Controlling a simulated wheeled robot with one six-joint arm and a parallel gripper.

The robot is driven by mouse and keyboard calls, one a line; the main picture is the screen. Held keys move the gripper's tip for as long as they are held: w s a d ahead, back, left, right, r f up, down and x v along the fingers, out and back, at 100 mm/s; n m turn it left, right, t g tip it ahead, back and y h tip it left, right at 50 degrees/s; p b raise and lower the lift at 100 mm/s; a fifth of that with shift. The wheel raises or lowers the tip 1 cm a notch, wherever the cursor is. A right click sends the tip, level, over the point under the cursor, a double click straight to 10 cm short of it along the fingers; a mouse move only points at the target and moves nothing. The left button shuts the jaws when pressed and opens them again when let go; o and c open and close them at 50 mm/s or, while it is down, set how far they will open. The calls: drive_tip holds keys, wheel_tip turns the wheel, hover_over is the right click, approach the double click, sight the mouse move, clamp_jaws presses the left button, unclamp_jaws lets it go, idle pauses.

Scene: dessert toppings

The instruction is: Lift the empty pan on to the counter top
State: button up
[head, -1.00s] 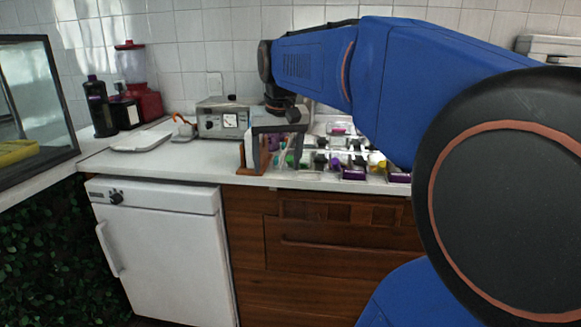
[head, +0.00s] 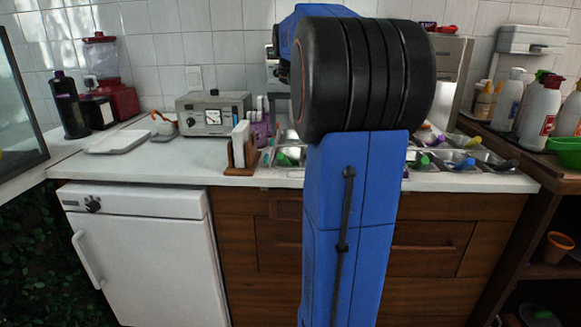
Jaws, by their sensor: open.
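A row of metal topping pans (head: 475,163) is set in the counter top (head: 200,165), on both sides of my arm. Several hold coloured scoops or spoons. I cannot tell which pan is the empty one, and my arm hides the middle of the row. My blue arm stands upright in front of the counter, with its black elbow joint across the middle of the view. My gripper is hidden behind the arm.
A white tray (head: 115,142), a grey appliance with a dial (head: 213,112) and a wooden napkin holder (head: 241,152) stand on the counter. Bottles (head: 540,108) and a green bowl (head: 566,144) are on the right shelf. The counter's front left is clear.

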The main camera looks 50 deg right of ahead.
sight(291, 158)
drive_tip(key=f, duration=0.4)
drive_tip(key=d+f, duration=0.1)
drive_tip(key=f, duration=0.2)
drive_tip(key=w+f, duration=0.1)
drive_tip(key=f, duration=0.3)
drive_tip(key=shift+d+f, duration=0.15)
drive_tip(key=shift+f, duration=0.2)
drive_tip(key=c, duration=0.8)
